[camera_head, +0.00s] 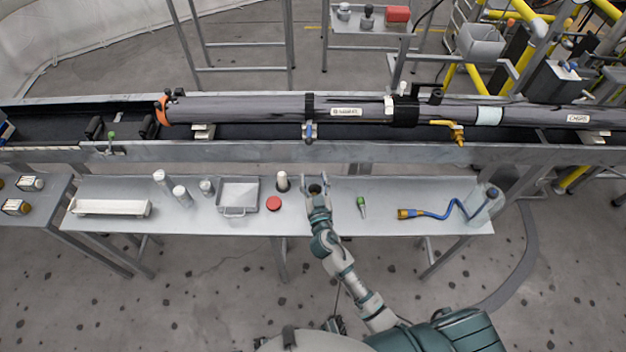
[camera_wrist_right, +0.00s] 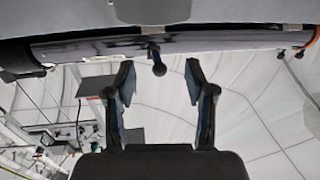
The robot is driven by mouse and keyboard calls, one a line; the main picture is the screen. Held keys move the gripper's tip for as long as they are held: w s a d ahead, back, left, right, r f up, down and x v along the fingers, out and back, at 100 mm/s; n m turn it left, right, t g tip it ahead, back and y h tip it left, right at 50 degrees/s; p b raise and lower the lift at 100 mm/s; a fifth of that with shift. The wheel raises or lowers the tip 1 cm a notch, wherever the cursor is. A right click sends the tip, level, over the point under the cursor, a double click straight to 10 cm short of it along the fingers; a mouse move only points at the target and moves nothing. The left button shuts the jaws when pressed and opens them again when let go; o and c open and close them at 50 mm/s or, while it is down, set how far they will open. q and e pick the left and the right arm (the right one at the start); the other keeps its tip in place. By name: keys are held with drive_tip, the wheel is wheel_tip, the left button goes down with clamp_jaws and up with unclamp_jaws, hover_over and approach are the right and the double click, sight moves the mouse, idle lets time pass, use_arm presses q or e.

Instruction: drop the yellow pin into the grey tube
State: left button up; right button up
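A long grey tube (camera_head: 240,108) lies along the raised rail behind the table; it also crosses the top of the right wrist view (camera_wrist_right: 100,48). A yellow piece (camera_head: 447,124) hangs at the tube's right part. Another yellow-ended piece (camera_head: 409,213), with a blue cord, lies on the table at the right. I cannot tell which is the yellow pin. My right gripper (camera_head: 316,180) is over the table's middle, left of both yellow pieces. In the right wrist view its fingers (camera_wrist_right: 158,85) are apart with nothing between them. My left gripper is not in view.
The table (camera_head: 350,225) holds a grey tray (camera_head: 238,197), a red disc (camera_head: 273,203), a green-topped item (camera_head: 362,206), a clear-grey cylinder (camera_head: 485,205) and several small cylinders. A blue handle (camera_head: 308,131) hangs from the tube. The rail's front edge (camera_head: 250,155) stands behind the table.

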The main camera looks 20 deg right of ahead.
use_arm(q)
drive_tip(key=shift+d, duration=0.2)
use_arm(e)
drive_tip(key=shift+d, duration=0.3)
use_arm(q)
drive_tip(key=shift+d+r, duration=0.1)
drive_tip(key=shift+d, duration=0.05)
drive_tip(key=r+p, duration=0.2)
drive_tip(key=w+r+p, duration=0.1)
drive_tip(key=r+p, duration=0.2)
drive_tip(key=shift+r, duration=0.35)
use_arm(e)
wheel_tip(320, 180, up, 7)
drive_tip(key=shift+a, duration=0.15)
